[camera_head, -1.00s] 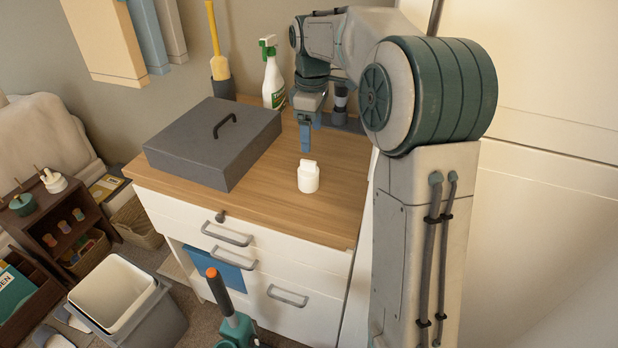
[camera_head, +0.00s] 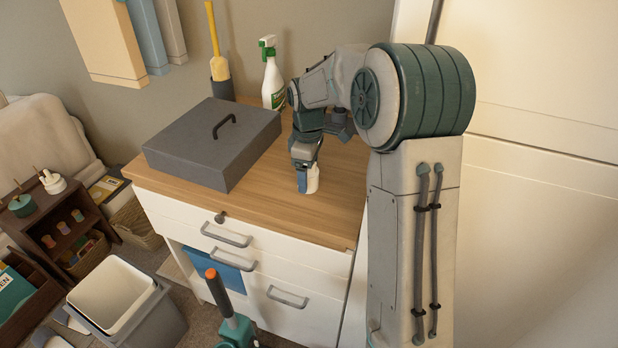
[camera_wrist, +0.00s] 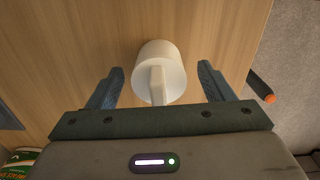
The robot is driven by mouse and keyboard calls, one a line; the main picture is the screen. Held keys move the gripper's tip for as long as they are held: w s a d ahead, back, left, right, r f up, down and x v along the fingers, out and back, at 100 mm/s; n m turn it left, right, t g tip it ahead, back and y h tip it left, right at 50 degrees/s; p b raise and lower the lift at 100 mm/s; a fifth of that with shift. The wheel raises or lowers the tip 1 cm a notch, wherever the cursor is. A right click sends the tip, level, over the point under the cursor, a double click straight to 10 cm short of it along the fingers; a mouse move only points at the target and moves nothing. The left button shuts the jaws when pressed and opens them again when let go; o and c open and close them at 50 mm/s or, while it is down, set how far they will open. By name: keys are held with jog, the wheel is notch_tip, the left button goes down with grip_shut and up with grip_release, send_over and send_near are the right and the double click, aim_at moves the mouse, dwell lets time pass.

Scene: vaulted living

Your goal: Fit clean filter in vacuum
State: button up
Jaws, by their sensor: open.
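The white filter (camera_head: 313,178), a short cylinder with a raised tab on top, stands on the wooden counter. In the wrist view the filter (camera_wrist: 160,62) sits between the two blue fingers, its tab pointing toward the palm. My gripper (camera_head: 305,186) is low over the counter and partly covers the filter in the head view. In the wrist view my gripper (camera_wrist: 160,68) is open, with a gap between each finger and the filter. What looks like the vacuum (camera_head: 236,330), green with an orange-tipped handle, stands on the floor before the cabinet, cut off below.
A grey lidded box (camera_head: 200,150) stands on the counter (camera_head: 265,212) left of my gripper. A green-and-white spray bottle (camera_head: 272,82) and a yellow-handled brush (camera_head: 219,75) stand behind. A bin (camera_head: 115,295) is on the floor at left. The counter's front right is clear.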

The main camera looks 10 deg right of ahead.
jog(key=c, duration=1.1)
jog(key=shift+r, duration=0.15)
